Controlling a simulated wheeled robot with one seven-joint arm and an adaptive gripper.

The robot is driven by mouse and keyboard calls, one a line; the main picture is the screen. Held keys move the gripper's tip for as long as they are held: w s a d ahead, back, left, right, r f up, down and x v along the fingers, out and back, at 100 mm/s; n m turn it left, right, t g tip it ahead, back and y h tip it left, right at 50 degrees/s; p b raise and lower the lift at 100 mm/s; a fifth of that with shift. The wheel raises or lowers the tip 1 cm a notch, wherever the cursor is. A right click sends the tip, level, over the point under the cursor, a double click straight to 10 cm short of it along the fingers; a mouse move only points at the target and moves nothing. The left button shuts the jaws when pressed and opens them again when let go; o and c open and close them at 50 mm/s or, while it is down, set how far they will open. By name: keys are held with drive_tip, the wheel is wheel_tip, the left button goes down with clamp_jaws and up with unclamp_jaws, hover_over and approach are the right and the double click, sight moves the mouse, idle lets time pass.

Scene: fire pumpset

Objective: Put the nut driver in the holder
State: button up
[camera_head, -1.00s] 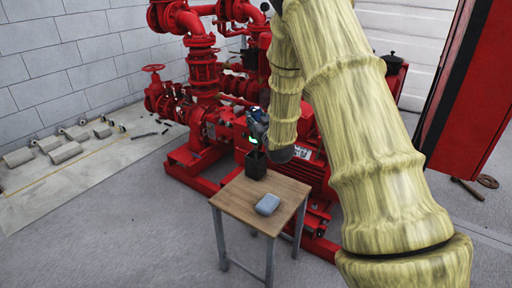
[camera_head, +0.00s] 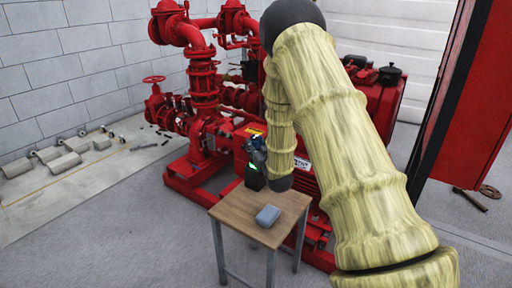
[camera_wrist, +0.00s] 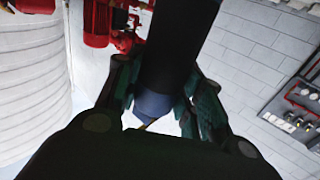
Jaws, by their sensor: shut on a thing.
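In the wrist view, my gripper (camera_wrist: 160,105) is shut around a dark cylinder with a blue part, which I take as the nut driver (camera_wrist: 178,45).
The red pumpset (camera_head: 205,130) stands close behind. A red cabinet (camera_head: 460,110) is at the right. Grey floor is open at the left.

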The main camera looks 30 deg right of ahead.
drive_tip(key=o, duration=1.1)
drive_tip(key=p+v, duration=0.1)
drive_tip(key=v, duration=1.1)
drive_tip(key=shift+r+p, duration=0.1)
drive_tip(key=shift+p, duration=0.2)
drive_tip(key=shift+a, duration=0.1)
